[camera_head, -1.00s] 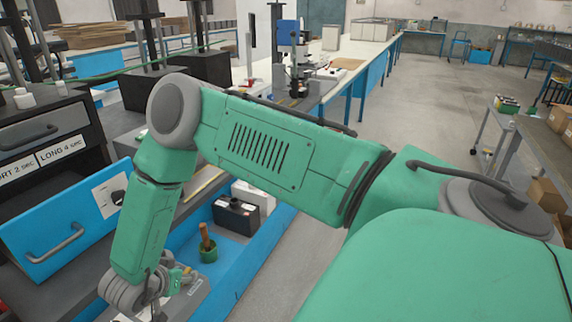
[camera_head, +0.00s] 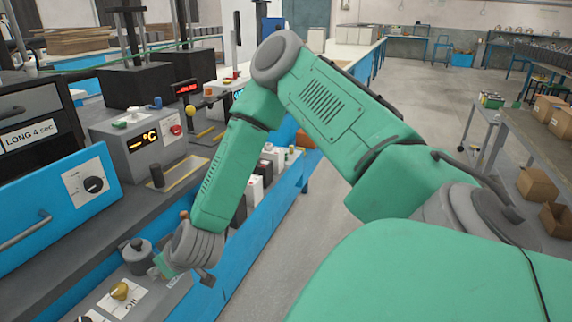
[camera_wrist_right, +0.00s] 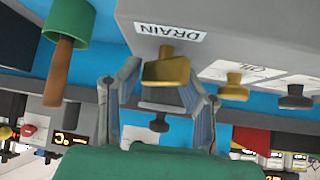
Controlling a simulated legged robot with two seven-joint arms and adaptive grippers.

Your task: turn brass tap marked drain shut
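The brass tap marked DRAIN (camera_wrist_right: 166,68) sticks out of a grey panel in the right wrist view, beside its white DRAIN label (camera_wrist_right: 169,33). My right gripper (camera_wrist_right: 160,82) is open, with one finger on each side of this tap. The tap lies between the fingertips; I cannot tell whether either finger touches it. In the head view my right gripper (camera_head: 183,272) is low over the panel and hides the drain tap. A second brass tap (camera_head: 120,291), marked OIL, sits on the panel and also shows in the wrist view (camera_wrist_right: 233,88). My left gripper is not in view.
A dark knob (camera_wrist_right: 295,97) stands beyond the oil tap. A grey °C display box (camera_head: 145,140) and a blue drawer (camera_head: 60,210) stand behind the panel.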

